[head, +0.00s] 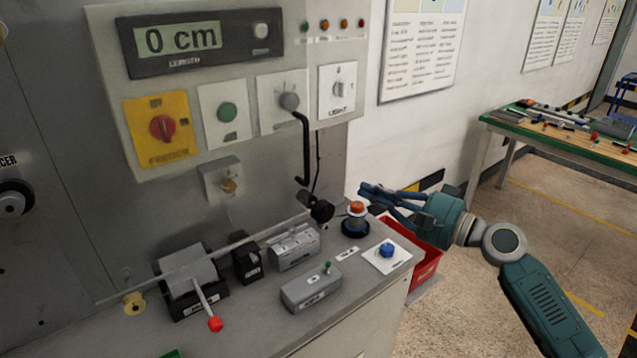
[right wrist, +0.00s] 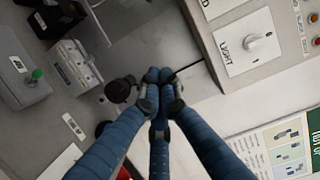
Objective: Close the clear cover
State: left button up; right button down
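I cannot make out a clear cover for certain in either view. A small orange-topped fixture (head: 357,209) with a pale, bluish body on a black base stands at the back right of the grey bench. My right gripper (head: 366,190) is just right of and above this fixture in the head view, apart from the bench and empty. In the right wrist view its three blue fingers (right wrist: 159,76) come together at the tips with nothing between them. There the fingers partly hide what lies behind them. My left gripper is not in view.
The bench holds a blue knob (head: 387,250) on a white plate, a grey box with a green switch (head: 311,288), and a red-tipped lever (head: 214,323). A bent black rod (head: 303,150) hangs from the control panel (head: 220,95). A red bin (head: 426,264) stands right of the bench.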

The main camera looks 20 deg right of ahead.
pick_arm(q)
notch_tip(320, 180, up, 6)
jog(key=p, duration=0.6)
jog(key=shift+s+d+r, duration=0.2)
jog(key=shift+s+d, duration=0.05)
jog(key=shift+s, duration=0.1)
pick_arm(e)
jog(key=w+a, duration=0.6)
jog(key=a, duration=0.2)
jog(key=shift+w, duration=0.3)
